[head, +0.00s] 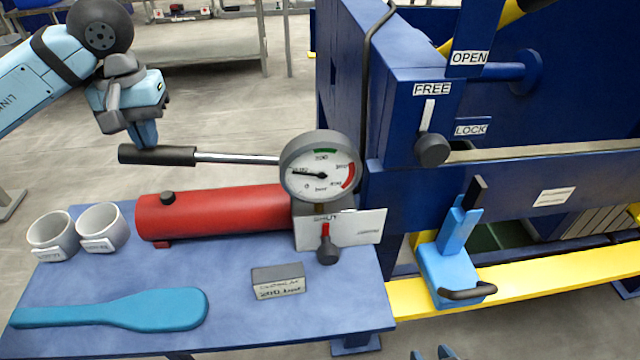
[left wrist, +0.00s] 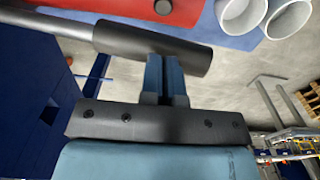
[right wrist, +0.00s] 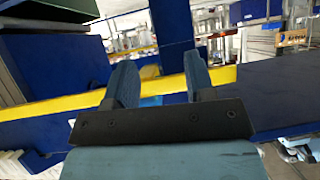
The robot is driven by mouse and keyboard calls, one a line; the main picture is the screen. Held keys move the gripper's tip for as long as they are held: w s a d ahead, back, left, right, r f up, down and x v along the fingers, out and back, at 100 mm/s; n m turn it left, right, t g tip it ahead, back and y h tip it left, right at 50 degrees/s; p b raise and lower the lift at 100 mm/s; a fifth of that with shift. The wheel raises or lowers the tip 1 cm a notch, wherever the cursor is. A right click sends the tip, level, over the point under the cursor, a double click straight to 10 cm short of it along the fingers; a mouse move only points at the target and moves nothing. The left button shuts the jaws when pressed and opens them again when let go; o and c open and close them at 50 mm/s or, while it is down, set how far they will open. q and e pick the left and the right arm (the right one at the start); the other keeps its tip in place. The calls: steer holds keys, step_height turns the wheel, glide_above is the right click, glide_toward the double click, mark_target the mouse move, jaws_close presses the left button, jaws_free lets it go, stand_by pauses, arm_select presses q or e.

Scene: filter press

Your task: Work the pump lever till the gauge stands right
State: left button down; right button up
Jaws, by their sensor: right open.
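The pump lever has a black grip (head: 157,155) on a steel rod and stands out to the left, nearly level. My left gripper (head: 145,140) is over the grip, its fingers close together and their tips at its upper side; the left wrist view shows them against the grip (left wrist: 190,55), not around it. The round gauge (head: 320,172) has its needle pointing left, short of the green band at the top; a red band is at the right. The red pump cylinder (head: 215,212) lies below the lever. My right gripper (right wrist: 160,75) is open and empty.
A valve knob (head: 327,250) sits under a "SHUT" label. A small sign block (head: 278,281), a blue paddle (head: 120,308) and two white cups (head: 103,228) are on the blue bench (head: 230,325). The blue press frame (head: 400,110) stands at right.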

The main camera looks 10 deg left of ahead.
arm_select(q)
step_height(320, 180, down, 3)
steer(key=shift+s+a+f+b, duration=0.1)
steer(key=shift+a+f+b, duration=0.1)
steer(key=shift+b, duration=0.8)
steer(key=shift+r, duration=0.15)
step_height(320, 180, up, 11)
steer(key=d+p, duration=0.1)
steer(key=p, duration=0.5)
steer(key=shift+w+d+f, duration=0.2)
steer(key=shift+w+d, duration=0.05)
steer(key=shift+d, duration=0.05)
arm_select(e)
steer(key=shift+t, duration=0.3)
steer(key=r, duration=0.5)
steer(key=shift+a+r, duration=0.2)
steer(key=shift+r, duration=0.15)
steer(key=shift+f, duration=0.15)
